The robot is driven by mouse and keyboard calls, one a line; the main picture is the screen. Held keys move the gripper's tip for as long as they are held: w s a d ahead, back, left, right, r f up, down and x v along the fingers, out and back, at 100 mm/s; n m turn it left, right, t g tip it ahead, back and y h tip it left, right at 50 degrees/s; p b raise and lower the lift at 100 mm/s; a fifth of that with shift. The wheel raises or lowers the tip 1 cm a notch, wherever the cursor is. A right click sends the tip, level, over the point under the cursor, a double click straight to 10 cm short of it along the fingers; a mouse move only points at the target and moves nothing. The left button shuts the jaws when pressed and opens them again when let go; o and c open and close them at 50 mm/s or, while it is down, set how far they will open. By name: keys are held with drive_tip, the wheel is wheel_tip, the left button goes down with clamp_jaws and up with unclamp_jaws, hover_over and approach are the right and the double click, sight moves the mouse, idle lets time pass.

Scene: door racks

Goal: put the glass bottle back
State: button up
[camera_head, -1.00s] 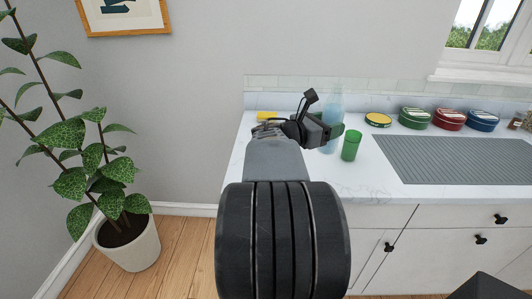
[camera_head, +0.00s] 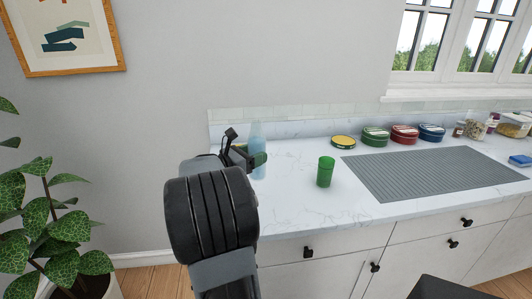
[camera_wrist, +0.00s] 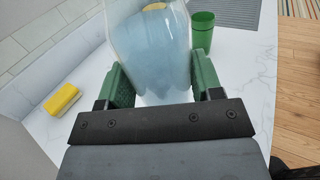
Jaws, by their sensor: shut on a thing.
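The glass bottle (camera_head: 257,146) is pale blue and see-through. It appears upright over the left end of the counter in the head view, partly hidden by my gripper. In the wrist view the bottle (camera_wrist: 152,45) fills the space between two green finger pads. My gripper (camera_wrist: 155,80) is shut on it, with a pad touching or close against each side. In the head view my gripper (camera_head: 252,161) is largely hidden behind my arm. I cannot tell whether the bottle's base touches the counter.
A green cup (camera_head: 325,172) stands right of the bottle. A grey ribbed mat (camera_head: 430,172) and several round tins, including a yellow one (camera_head: 343,142), lie farther right. A yellow sponge (camera_wrist: 62,99) lies left of the bottle in the wrist view. Bare counter (camera_head: 290,205) lies in front.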

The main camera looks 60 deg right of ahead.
drive_tip(key=shift+w+d+f, duration=0.15)
drive_tip(key=shift+w+f, duration=0.55)
drive_tip(key=shift+f, duration=0.7)
drive_tip(key=shift+w+d+f, duration=0.15)
drive_tip(key=shift+w+f, duration=0.55)
drive_tip(key=shift+f, duration=0.65)
drive_tip(key=shift+w+d+f, duration=0.15)
drive_tip(key=shift+w+f, duration=0.55)
drive_tip(key=shift+f, duration=0.7)
drive_tip(key=shift+f+b, duration=0.1)
drive_tip(key=shift+b, duration=0.2)
drive_tip(key=o, duration=1.2)
drive_tip(key=shift+f, duration=0.1)
